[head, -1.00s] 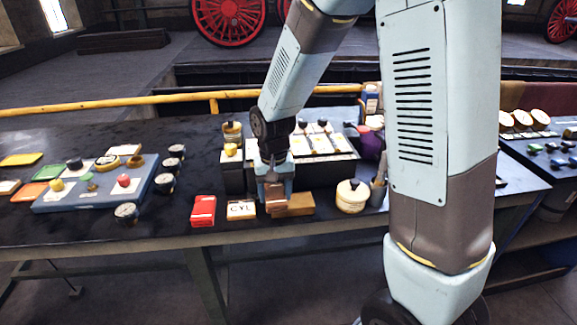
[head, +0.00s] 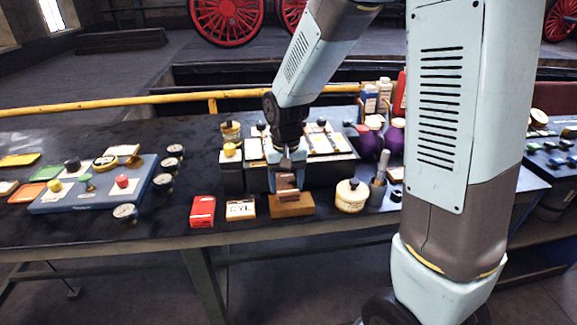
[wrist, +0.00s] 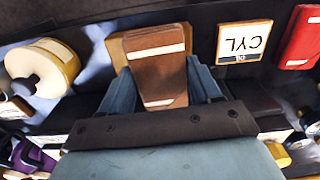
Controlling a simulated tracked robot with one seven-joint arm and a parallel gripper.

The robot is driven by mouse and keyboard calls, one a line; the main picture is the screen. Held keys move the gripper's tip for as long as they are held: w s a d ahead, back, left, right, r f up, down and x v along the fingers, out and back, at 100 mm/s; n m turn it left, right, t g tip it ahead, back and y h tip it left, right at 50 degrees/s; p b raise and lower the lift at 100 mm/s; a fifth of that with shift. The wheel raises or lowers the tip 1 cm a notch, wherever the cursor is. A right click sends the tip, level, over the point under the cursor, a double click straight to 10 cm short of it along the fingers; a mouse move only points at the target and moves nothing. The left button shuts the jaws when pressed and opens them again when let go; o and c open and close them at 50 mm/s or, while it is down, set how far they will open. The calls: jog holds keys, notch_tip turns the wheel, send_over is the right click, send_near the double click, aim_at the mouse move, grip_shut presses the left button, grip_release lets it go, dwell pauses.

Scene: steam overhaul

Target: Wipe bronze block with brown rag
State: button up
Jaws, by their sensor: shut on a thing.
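My gripper (head: 287,178) is shut on the brown rag (head: 286,184), a folded reddish-brown pad with pale stripes. The rag also shows between my fingers in the wrist view (wrist: 158,68). The bronze block (head: 292,207) is a flat tan-brown block near the front edge of the bench. The rag is over the block's upper surface and seems to touch it; the exact contact is hard to tell. In the wrist view the block (wrist: 118,48) shows beside and behind the rag, which hides much of it.
Left of the block are a CYL box (head: 240,209) and a red box (head: 203,211). A cream-lidded tin (head: 351,197) stands to its right. A dark rack (head: 336,172) with cards stands behind. A blue tray (head: 95,188) with knobs and gauges (head: 125,212) lies further left.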

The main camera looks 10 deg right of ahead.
aim_at(286, 184)
jog(key=shift+r, duration=2.45)
jog(key=shift+s, duration=0.1)
